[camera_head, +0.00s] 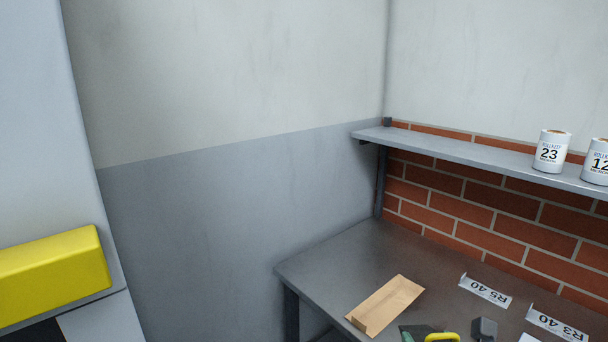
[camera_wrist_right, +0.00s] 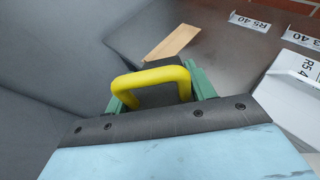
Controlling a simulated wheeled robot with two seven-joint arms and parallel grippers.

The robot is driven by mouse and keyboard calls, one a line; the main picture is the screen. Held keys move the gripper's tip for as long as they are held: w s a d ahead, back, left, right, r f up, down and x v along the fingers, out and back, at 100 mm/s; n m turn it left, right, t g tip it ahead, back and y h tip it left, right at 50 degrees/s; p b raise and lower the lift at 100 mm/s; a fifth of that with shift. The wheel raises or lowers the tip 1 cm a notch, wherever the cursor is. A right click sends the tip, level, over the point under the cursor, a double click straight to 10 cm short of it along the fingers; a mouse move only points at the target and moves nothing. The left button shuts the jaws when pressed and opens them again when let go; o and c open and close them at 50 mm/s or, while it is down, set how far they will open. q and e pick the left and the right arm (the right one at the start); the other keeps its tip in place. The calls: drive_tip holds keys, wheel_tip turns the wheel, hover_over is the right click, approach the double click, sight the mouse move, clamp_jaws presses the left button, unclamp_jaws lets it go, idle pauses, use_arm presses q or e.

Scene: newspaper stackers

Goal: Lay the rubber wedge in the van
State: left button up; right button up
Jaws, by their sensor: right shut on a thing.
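My right gripper (camera_wrist_right: 158,92) has green fingers, one on each side of a yellow loop handle (camera_wrist_right: 152,76). It is shut on a dark piece, which I take for the rubber wedge (camera_wrist_right: 165,62); the handle hides part of it. In the head view only the top of this group shows at the bottom edge, with the yellow loop (camera_head: 441,337) clear of the frame's lower corner. I cannot tell the wedge's full shape. My left gripper is out of view. I see nothing that I can name as the van.
A grey table (camera_head: 340,254) bears a brown envelope (camera_head: 385,304) and labels reading R5 40 (camera_head: 485,291) and R3 40 (camera_head: 556,325). A shelf (camera_head: 450,145) above it holds white tins (camera_head: 552,151). A yellow block (camera_head: 55,277) is fixed to a pale panel at left.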

drive_tip(key=shift+s+a+r, duration=0.2)
drive_tip(key=shift+s+a, duration=0.15)
drive_tip(key=shift+s, duration=0.15)
drive_tip(key=shift+w+d, duration=0.1)
idle(0.8)
